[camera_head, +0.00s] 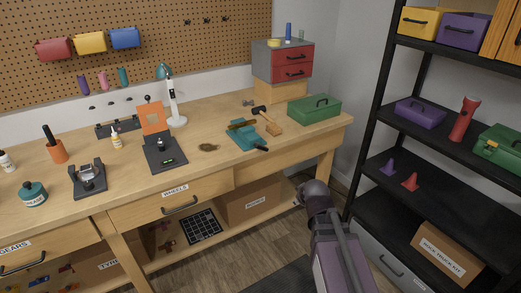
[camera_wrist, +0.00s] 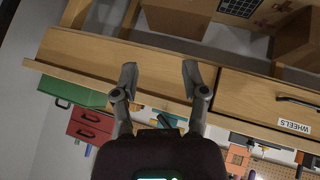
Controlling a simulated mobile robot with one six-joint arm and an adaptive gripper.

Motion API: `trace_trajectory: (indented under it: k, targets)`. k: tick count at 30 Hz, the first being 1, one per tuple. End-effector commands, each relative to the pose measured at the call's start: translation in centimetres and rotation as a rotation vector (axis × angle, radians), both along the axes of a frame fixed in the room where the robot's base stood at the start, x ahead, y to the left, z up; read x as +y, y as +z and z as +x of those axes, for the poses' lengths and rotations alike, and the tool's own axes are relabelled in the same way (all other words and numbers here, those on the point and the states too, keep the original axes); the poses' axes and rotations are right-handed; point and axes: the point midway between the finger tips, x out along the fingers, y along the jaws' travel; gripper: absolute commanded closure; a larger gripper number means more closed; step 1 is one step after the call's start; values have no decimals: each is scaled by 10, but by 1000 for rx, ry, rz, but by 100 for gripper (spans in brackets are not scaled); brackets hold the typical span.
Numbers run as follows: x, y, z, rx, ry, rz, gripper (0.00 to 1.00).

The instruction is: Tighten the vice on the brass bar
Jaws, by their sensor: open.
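A teal vice (camera_head: 243,139) sits on the workbench near its front edge, right of the middle. Its dark handle points towards the front edge. A small brownish bar (camera_head: 237,124) shows at the top of the vice, probably the brass bar; whether the jaws touch it is too small to tell. In the wrist view, my gripper (camera_wrist: 160,78) is open and empty, with its two fingers apart in front of the bench's front edge. A bit of the teal vice (camera_wrist: 182,124) shows beyond the fingers, mostly hidden by my gripper.
A wooden mallet (camera_head: 267,122) lies right behind the vice, and a green toolbox (camera_head: 314,109) stands to its right. A black stand with an orange panel (camera_head: 153,118) is to the left. A black shelf unit (camera_head: 375,145) stands right of my arm. Bench drawers (camera_head: 172,204) face the floor space.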

Motion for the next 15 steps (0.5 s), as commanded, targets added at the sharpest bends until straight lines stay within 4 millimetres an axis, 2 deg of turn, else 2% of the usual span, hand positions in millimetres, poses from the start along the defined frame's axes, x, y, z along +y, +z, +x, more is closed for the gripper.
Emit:
trace_trajectory:
  k: [1, 6, 10, 15]
  targets:
    - [13, 7, 12, -72, 54, -20, 43]
    - [53, 38, 40, -324, 213, -106, 43]
    - [79, 62, 54, -496, 300, -172, 43]
    - [102, 86, 61, -653, 365, -237, 43]
